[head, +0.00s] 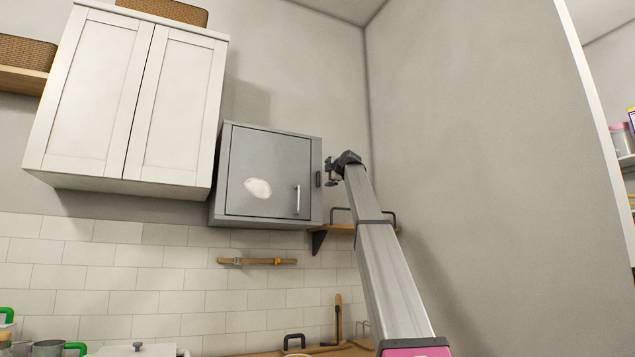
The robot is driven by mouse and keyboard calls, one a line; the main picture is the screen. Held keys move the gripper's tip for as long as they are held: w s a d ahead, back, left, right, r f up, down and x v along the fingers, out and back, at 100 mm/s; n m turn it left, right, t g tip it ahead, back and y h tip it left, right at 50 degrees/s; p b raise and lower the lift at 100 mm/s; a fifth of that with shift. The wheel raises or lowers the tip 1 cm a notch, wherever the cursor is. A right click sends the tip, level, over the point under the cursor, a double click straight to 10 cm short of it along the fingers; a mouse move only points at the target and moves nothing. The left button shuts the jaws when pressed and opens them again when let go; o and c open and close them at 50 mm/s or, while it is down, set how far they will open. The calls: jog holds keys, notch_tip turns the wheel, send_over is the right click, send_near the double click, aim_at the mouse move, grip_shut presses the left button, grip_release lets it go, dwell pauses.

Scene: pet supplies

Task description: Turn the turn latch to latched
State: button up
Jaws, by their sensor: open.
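A grey metal cabinet (266,172) hangs on the wall with its door shut. The door has a pale oval patch and a vertical bar handle (297,199) near its right edge. A small dark piece that looks like the turn latch (319,179) sits on the frame to the right of the handle. It looks upright, but its exact setting is too small to tell. My gripper (331,174) is just right of the latch, open, with its fingers pointing left toward it. A small gap seems to lie between them; contact cannot be told for sure.
A white two-door cupboard (130,105) hangs to the left. A wooden shelf (340,228) with a dark bracket is below my gripper, partly behind my arm. A wooden wall rail (257,261) is under the grey cabinet. The right wall is bare.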

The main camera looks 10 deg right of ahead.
aim_at(319, 179)
jog(key=x, duration=1)
jog(key=shift+w+f, duration=0.1)
jog(key=shift+w, duration=0.1)
jog(key=c, duration=0.7)
